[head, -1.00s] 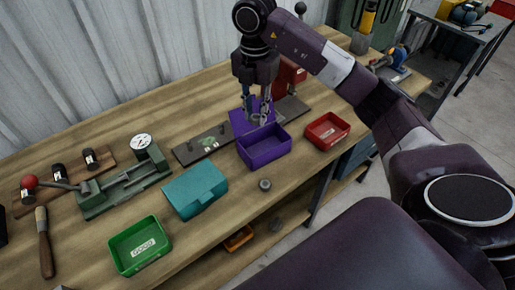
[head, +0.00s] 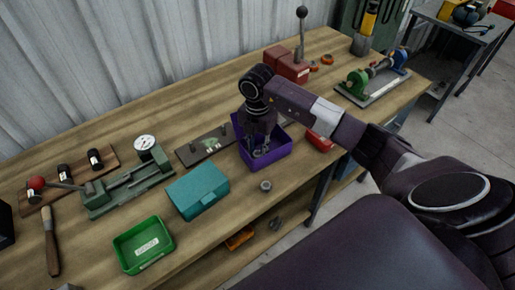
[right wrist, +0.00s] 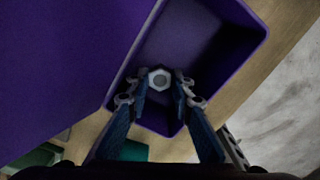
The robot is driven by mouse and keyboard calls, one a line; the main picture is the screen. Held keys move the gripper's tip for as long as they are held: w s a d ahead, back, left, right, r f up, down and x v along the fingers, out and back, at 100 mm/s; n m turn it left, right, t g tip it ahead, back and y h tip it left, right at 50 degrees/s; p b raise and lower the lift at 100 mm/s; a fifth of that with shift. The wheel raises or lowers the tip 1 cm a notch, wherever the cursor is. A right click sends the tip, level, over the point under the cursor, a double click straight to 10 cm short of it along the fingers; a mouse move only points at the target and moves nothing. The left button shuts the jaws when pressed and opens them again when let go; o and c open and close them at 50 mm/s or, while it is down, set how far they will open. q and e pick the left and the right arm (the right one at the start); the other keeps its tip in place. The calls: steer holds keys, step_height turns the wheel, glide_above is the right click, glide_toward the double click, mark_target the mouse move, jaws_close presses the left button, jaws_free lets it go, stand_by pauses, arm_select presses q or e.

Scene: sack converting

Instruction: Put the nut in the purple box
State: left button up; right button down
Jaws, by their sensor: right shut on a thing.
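The purple box (head: 279,153) stands on the workbench with its lid open at the back. It also shows in the right wrist view (right wrist: 215,75), its open inside under my fingers. My right gripper (head: 259,152) points down into the box opening. It is shut on a grey hex nut (right wrist: 160,79), which sits between the fingertips over the inside of the box. I cannot tell whether the nut touches the box floor. My left gripper is not in view.
A small grey round part (head: 265,186) lies on the bench in front of the purple box. A teal box (head: 198,190) stands to the left, a red bin (head: 320,141) to the right, partly behind my arm. A green bin (head: 143,245) is at the front left.

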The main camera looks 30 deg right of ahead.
mark_target(257, 153)
steer(key=shift+f, duration=0.1)
steer(key=c, duration=2)
jaws_free()
steer(key=shift+r, duration=0.3)
steer(key=shift+r+b, duration=1.45)
steer(key=shift+r, duration=4.45)
steer(key=shift+s+f, duration=0.1)
